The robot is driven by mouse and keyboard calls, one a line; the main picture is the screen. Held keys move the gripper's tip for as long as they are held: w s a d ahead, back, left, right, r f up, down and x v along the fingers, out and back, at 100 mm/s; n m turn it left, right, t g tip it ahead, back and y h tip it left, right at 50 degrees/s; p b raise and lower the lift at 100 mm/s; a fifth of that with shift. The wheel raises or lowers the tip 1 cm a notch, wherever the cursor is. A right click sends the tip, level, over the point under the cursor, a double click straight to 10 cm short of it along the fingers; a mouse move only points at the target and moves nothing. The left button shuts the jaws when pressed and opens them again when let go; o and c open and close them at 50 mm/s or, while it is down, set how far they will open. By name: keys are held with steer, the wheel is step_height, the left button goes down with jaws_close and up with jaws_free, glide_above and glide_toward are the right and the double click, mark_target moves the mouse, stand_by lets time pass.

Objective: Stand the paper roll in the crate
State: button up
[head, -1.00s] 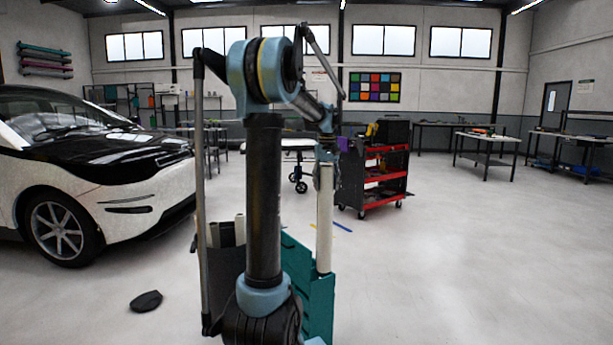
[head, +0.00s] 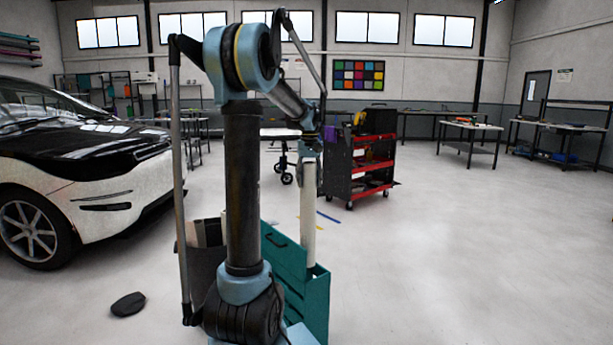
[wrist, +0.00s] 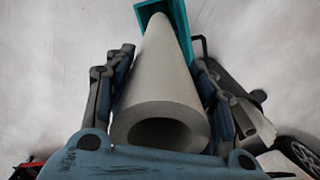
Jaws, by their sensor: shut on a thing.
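The paper roll (head: 308,215) is a long pale tube, held roughly upright by my gripper (head: 308,150) near its top end. In the wrist view my gripper (wrist: 160,95) has a finger on each side of the roll (wrist: 165,75), and the roll's open near end faces the camera. The teal crate (head: 316,300) stands on the floor below, partly behind my arm. The roll's lower end meets the crate's rim line in the head view. The crate (wrist: 182,25) also shows around the roll's far end in the wrist view. I cannot tell how deep the roll reaches.
A dark bin (head: 196,262) with pale rolls stands left of my arm. A car (head: 80,170) fills the left side, with a dark flat object (head: 128,304) on the floor. A red tool cart (head: 370,170) is behind. The floor at right is clear.

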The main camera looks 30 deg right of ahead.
glide_toward(309, 253)
steer(key=shift+w+d+f, duration=0.2)
steer(key=shift+w+f, duration=0.2)
steer(key=shift+f, duration=2.85)
steer(key=shift+w+d+f, duration=0.25)
steer(key=shift+w+f, duration=0.2)
steer(key=shift+f, duration=2.85)
steer(key=shift+w+d+f, duration=0.2)
steer(key=shift+w+f, duration=0.2)
steer(key=shift+f, duration=2.85)
steer(key=o, duration=1.7)
steer(key=shift+r, duration=3.95)
